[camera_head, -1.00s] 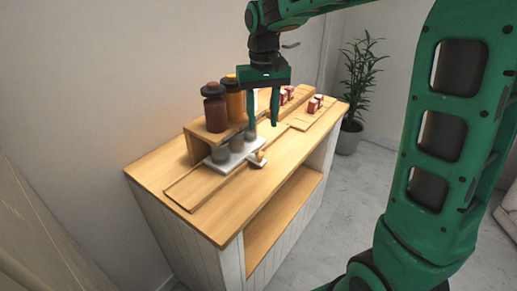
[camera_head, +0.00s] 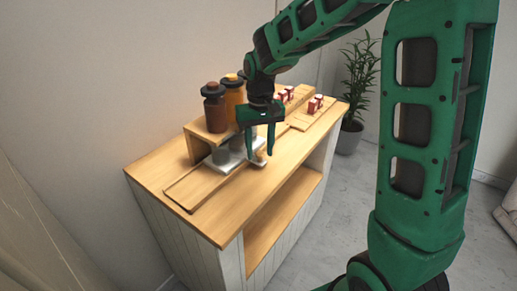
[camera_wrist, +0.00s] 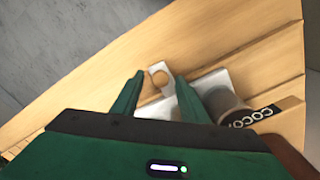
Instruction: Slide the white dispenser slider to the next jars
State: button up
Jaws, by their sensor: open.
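The white slider (camera_head: 212,165) lies in the wooden track on the cart top, below the jar shelf; it also shows in the wrist view (camera_wrist: 212,80). Grey cups (camera_head: 221,156) stand on it, and one cup (camera_wrist: 226,106) shows in the wrist view. A round wooden knob (camera_wrist: 160,79) sits on the slider's front tab, also visible in the head view (camera_head: 262,156). My gripper (camera_head: 262,152) is open and low over the tab. In the wrist view its fingertips (camera_wrist: 160,77) stand either side of the knob; I cannot tell whether they touch it.
A dark brown jar (camera_head: 214,110) and an orange jar (camera_head: 233,100) stand on the wooden shelf (camera_head: 196,148) behind the slider. Red-and-white items (camera_head: 315,104) stand at the cart's far end. The track's near left part (camera_head: 190,190) is empty.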

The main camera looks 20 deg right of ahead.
jog(key=shift+c, duration=0.6)
grip_shut()
jog(key=w+d, duration=0.1)
jog(key=d, duration=0.1)
jog(key=w+d, duration=0.1)
jog(key=d, duration=0.1)
jog(key=w+d, duration=0.2)
jog(key=shift+o, duration=0.6)
grip_release()
notch_tip(320, 180, up, 11)
